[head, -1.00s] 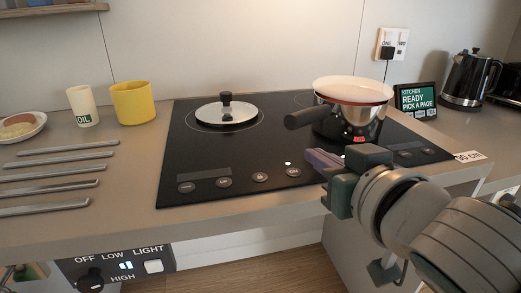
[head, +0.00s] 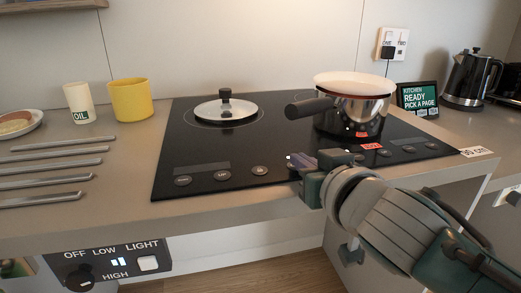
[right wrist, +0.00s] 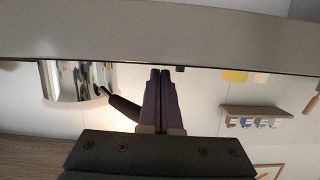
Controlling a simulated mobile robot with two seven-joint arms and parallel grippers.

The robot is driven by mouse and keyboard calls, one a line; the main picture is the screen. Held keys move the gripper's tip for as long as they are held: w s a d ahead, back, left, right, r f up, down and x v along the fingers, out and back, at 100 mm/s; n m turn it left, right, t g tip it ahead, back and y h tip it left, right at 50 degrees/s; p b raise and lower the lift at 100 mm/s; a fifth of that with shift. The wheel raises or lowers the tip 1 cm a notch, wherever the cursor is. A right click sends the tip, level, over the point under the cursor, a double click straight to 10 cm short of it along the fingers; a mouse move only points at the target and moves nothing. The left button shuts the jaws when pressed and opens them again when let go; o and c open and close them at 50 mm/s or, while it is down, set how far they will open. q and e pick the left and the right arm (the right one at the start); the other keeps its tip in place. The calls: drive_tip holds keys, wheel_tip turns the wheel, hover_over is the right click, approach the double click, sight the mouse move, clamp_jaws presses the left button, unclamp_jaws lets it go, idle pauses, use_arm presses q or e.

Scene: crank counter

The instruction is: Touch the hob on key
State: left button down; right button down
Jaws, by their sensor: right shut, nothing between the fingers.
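The black glass hob (head: 240,145) is set in the counter, with a row of round keys along its front edge: a left key (head: 183,180), a second (head: 222,175) and a third (head: 260,170). Their labels are too small to read surely. My right gripper (head: 293,161) is shut and empty, its purple fingertips over the front edge near a small white light (head: 288,157). It hides most of the key to the right of the third; I cannot tell if it touches the glass. The shut fingers also show in the right wrist view (right wrist: 160,90).
A steel pan (head: 352,112) stands on the right of the hob, its black handle (head: 308,106) pointing left above my gripper. A lid (head: 225,109) lies at the back left. A red lit display (head: 372,146) and more keys (head: 409,149) are at the front right.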

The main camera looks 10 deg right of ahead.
drive_tip(key=shift+f+b, duration=0.8)
drive_tip(key=shift+f, duration=0.15)
drive_tip(key=shift+d, duration=0.1)
drive_tip(key=shift+s+f, duration=0.1)
drive_tip(key=r+p, duration=0.5)
drive_tip(key=r, duration=0.1)
drive_tip(key=shift+w, duration=0.2)
drive_tip(key=p+v, duration=0.1)
drive_tip(key=v, duration=0.8)
drive_tip(key=shift+s+f+p, duration=0.2)
drive_tip(key=shift+s+p, duration=0.1)
drive_tip(key=shift+s, duration=0.15)
